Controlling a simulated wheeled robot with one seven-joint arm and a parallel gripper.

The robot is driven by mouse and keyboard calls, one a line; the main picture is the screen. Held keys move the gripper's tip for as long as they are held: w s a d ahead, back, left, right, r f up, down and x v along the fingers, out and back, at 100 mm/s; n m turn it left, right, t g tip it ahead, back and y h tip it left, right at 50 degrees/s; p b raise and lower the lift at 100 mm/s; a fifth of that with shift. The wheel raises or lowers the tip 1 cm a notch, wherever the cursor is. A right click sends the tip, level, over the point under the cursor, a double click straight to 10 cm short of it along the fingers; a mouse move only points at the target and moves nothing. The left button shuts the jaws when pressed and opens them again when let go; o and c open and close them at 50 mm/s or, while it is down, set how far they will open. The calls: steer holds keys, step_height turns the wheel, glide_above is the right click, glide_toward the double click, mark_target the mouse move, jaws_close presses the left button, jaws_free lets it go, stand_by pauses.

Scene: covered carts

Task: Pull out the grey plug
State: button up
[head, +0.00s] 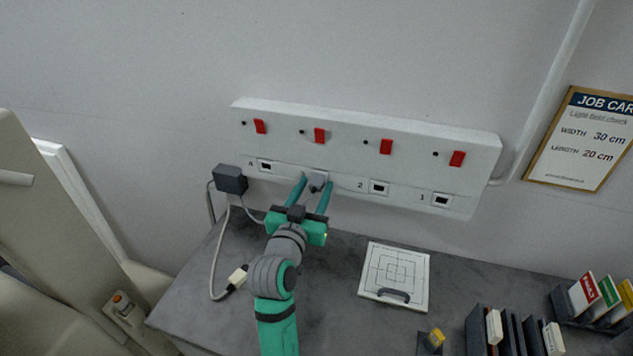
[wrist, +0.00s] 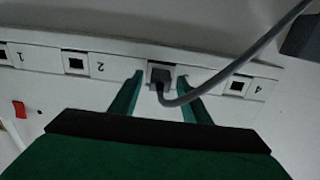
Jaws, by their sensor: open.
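The grey plug (head: 317,180) sits in the third-from-right socket of the white wall panel (head: 450,146), between the sockets marked 4 and 2. In the wrist view the plug (wrist: 160,75) has a dark grey cable (wrist: 240,60) running from its front towards the upper right. My gripper (head: 315,185) is open, with one teal finger on each side of the plug. In the wrist view my gripper's fingertips (wrist: 161,78) straddle the plug, with small gaps showing. The fingers partly hide the plug in the head view.
A dark box (head: 231,179) with cables hangs left of the panel. A pale connector (head: 237,275) lies on the grey worktop (head: 200,300). Red switches line the panel. A white gridded plate (head: 394,276) and dark racks (head: 515,335) stand to the right. A job card (head: 585,140) hangs on the wall.

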steer(key=shift+w+d, duration=0.15)
steer(key=shift+w, duration=0.35)
steer(key=shift+c, duration=0.6)
jaws_close()
steer(key=shift+s, duration=0.15)
steer(key=shift+v, duration=2.9)
